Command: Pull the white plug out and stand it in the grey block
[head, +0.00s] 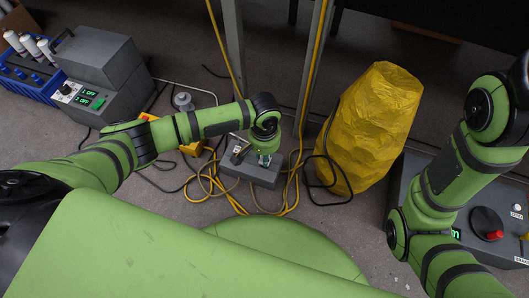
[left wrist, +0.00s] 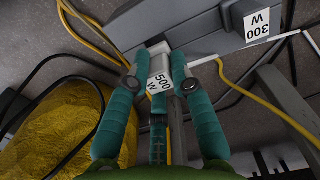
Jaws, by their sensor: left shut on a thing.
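A grey block (head: 254,172) lies on the floor near the middle of the head view, and its side crosses the top of the left wrist view (left wrist: 150,22). My left gripper (head: 264,158) is at the block. In the left wrist view my left gripper (left wrist: 160,78) has its teal fingers shut on a pale plug (left wrist: 159,68) marked 500 W. The plug's far end is close to the block; I cannot tell whether it is seated in it. A second label (left wrist: 257,24), 300 W, shows on a grey part at the upper right. My right gripper is out of view.
Yellow and black cables (head: 225,190) lie around the block. A crumpled yellow bag (head: 372,120) stands to its right, with metal posts (head: 312,65) behind. A grey unit with green displays (head: 105,80) stands at left, and a grey control box (head: 490,195) at right.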

